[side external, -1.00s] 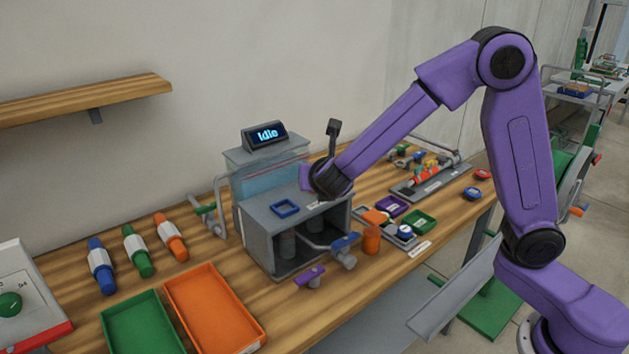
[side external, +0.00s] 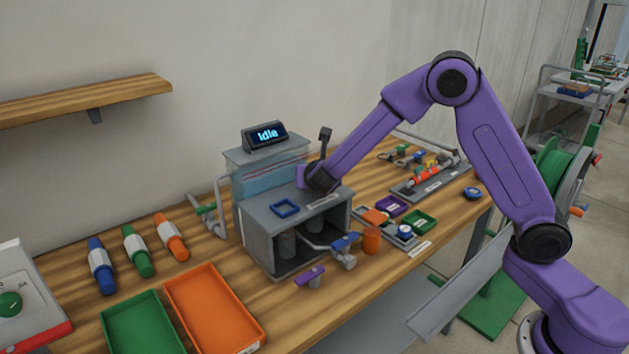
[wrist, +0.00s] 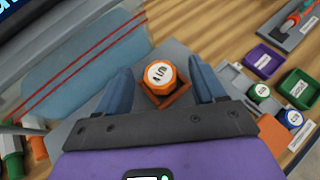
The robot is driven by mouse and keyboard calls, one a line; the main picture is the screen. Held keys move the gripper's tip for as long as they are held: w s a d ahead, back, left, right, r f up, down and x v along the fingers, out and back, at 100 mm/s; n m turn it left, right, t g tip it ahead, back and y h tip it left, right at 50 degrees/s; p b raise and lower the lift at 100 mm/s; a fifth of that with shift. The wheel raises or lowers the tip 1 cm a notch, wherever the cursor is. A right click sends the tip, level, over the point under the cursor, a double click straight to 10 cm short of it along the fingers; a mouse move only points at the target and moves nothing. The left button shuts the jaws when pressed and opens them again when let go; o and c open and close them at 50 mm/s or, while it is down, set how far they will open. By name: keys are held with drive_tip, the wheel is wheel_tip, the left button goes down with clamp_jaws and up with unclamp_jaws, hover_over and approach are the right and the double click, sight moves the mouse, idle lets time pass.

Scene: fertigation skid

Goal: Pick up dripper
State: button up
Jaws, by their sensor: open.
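An orange dripper (wrist: 160,74) with a white, marked top sits in a small orange square holder (wrist: 180,98) on top of the grey box. In the wrist view my gripper (wrist: 158,72) is open, with one blue-grey finger on each side of the dripper. The fingers look apart from it, with gaps on both sides. In the side view the end of my arm hides the fingers, the dripper and the orange holder. Two other drippers, one green (wrist: 259,91) and one blue (wrist: 292,119), stand to the right in the wrist view.
The grey box (side external: 262,225) carries an empty blue square holder (side external: 285,208) and, behind, a tank with a display reading "Idle" (side external: 265,135). Purple (side external: 392,206) and green (side external: 420,221) trays lie right of it. An orange bin (side external: 213,308) stands front left.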

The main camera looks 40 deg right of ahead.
drive_tip(key=shift+c, duration=0.3)
drive_tip(key=c, duration=1.1)
drive_tip(key=shift+r, duration=0.1)
drive_tip(key=shift+c, duration=0.2)
